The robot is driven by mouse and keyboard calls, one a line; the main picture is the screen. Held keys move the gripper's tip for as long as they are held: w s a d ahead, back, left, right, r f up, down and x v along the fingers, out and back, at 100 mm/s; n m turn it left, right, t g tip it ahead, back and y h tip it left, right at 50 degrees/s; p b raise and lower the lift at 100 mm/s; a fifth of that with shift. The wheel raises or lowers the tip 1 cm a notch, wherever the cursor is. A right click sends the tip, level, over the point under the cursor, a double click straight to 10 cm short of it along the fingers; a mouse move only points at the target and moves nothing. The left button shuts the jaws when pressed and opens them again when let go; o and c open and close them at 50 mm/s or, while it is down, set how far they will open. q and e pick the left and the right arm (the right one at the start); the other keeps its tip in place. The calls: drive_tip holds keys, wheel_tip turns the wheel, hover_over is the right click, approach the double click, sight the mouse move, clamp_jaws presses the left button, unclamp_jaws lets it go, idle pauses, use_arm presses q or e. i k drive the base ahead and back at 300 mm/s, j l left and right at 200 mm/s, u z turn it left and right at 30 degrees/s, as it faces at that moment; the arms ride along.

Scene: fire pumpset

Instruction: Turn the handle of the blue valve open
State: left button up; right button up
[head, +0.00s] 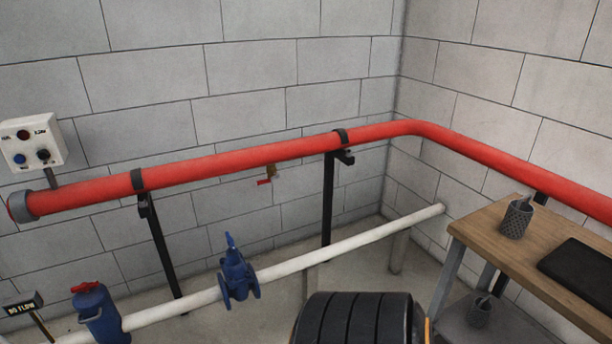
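A blue valve (237,278) sits on the white pipe (330,244) that runs low along the back wall. Its blue handle (230,241) stands up from the top of the body, tilted slightly left. A second blue fitting (101,316) with a red handle (85,287) is at the lower left, by the same pipe. I cannot tell from here whether the blue valve is open or closed. Neither of my grippers is in view.
A thick red pipe (240,158) on black posts runs above, with a small red-handled brass tap (268,174) below it. A control box (32,143) is at left. A wooden table (490,237) stands at right. A black ribbed object (352,318) blocks the bottom middle.

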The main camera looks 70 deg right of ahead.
sight(231, 241)
drive_tip(key=z, duration=1.8)
drive_tip(key=i+j+u, duration=0.15)
drive_tip(key=i, duration=0.15)
